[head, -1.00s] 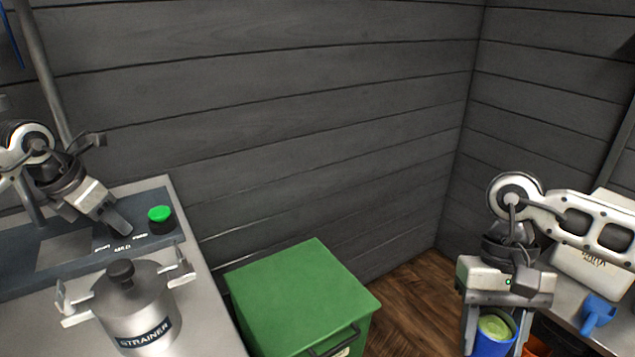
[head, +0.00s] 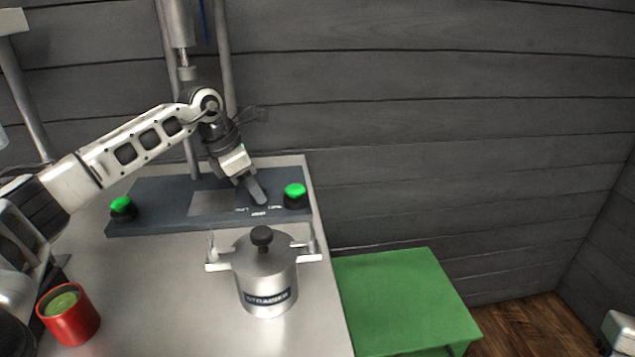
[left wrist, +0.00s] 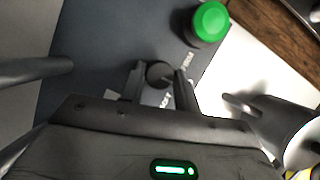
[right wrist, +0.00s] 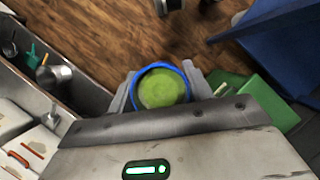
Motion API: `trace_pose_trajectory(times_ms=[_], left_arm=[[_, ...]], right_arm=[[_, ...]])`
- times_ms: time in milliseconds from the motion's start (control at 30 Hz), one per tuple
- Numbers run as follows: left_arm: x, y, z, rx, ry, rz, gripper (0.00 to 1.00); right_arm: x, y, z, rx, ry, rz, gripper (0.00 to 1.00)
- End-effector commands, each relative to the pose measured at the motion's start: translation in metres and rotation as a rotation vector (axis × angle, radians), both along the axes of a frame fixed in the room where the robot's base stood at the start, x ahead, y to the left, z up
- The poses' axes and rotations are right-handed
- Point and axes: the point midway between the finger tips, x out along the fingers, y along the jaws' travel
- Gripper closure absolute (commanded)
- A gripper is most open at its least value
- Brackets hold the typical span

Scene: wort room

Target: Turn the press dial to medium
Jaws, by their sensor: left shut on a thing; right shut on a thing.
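The press (head: 150,210) has a dark base plate with labels on its front right part. The press dial (left wrist: 158,71) is a small dark round knob in the left wrist view, with a label reading FIRM beside it. My left gripper (left wrist: 160,85) is shut on the dial, one finger on each side; I cannot read the dial's setting. In the head view my left gripper (head: 258,192) points down at the plate and hides the dial. My right gripper (right wrist: 160,92) is shut on a blue cup (right wrist: 133,92) with green contents.
Green buttons (head: 295,190) (head: 122,204) stand at both ends of the base plate. A lidded steel strainer pot (head: 265,275) stands in front of the press. A red cup (head: 70,318) with green contents is at the front left.

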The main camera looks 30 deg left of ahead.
Motion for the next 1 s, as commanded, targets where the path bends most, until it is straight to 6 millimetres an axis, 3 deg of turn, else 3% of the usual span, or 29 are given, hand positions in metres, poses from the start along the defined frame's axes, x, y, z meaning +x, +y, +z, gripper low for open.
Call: trace_pose_trajectory(times_ms=[33, 100, 633, 1000], left_arm=[[0.001, 0.000, 0.002, 0.000, -0.005, 0.001, 0.60], [0.001, 0.000, 0.002, 0.000, -0.005, 0.001, 0.47], [0.000, 0.000, -0.001, 0.002, -0.001, 0.037, 0.47], [-0.001, -0.003, -0.002, 0.002, -0.004, 0.417, 0.47]], right_arm=[[0.000, 0.000, 0.001, 0.000, 0.000, 0.000, 0.76], [0.000, 0.000, 0.001, 0.000, -0.001, 0.000, 0.76], [0.000, 0.000, -0.003, 0.000, 0.000, 0.000, 0.76], [0.000, 0.000, -0.022, 0.000, -0.001, 0.000, 0.76]])
